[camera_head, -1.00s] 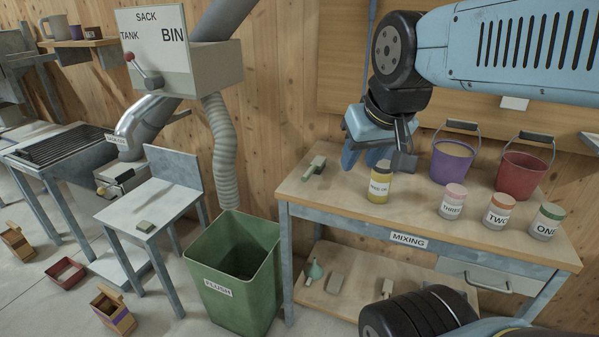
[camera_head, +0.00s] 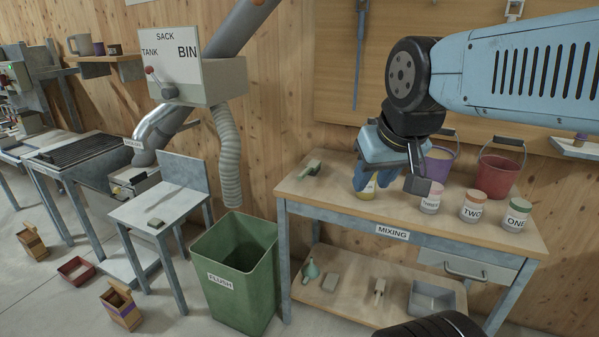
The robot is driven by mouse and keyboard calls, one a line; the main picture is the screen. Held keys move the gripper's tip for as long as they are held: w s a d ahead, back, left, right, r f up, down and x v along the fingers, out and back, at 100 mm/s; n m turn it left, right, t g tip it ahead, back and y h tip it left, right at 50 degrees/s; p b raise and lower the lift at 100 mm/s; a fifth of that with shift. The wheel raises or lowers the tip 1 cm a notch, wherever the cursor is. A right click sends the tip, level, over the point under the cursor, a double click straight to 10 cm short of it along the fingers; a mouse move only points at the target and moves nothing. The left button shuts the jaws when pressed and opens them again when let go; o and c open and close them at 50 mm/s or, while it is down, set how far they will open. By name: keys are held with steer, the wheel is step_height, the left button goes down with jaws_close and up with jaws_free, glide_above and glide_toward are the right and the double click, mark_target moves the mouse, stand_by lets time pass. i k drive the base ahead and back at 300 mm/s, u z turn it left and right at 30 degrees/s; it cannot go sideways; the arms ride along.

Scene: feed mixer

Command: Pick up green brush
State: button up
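The green brush (camera_head: 311,168) lies on the left end of the mixing table top (camera_head: 300,190), near its back edge. It looks like a small green block with a light handle. My gripper (camera_head: 373,180) hangs over the table to the right of the brush, pointing down and clear of it. Its blue fingers are apart. A yellow jar (camera_head: 368,191) is partly hidden behind the fingers; I cannot tell whether they touch it.
Lidded jars marked TWO (camera_head: 472,207) and ONE (camera_head: 516,216) and a pink-lidded jar (camera_head: 431,198) stand right of my gripper. A purple bucket (camera_head: 438,164) and red bucket (camera_head: 497,175) stand behind. A green FLUSH bin (camera_head: 235,275) stands left of the table.

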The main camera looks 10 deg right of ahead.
mark_target(313, 167)
steer(key=z, duration=0.15)
steer(key=i, duration=0.9)
steer(key=u, duration=0.1)
